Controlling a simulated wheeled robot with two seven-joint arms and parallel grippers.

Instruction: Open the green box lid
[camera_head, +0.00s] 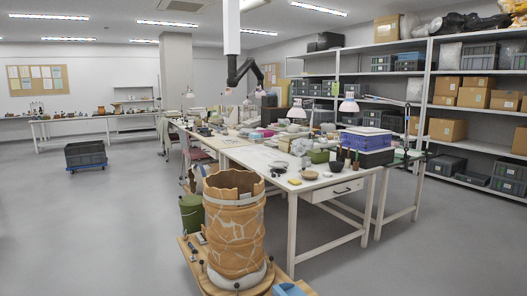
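I cannot make out a box with a green lid for certain from here. A small green container (319,155) stands on the long white worktable (262,160), towards its right side. Neither of my grippers is in view.
A large orange pot (234,225) with pale joins stands upright on a wooden base in front. A grey crate (86,155) on a blue dolly is at the left. Shelves (428,90) with cardboard boxes line the right.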

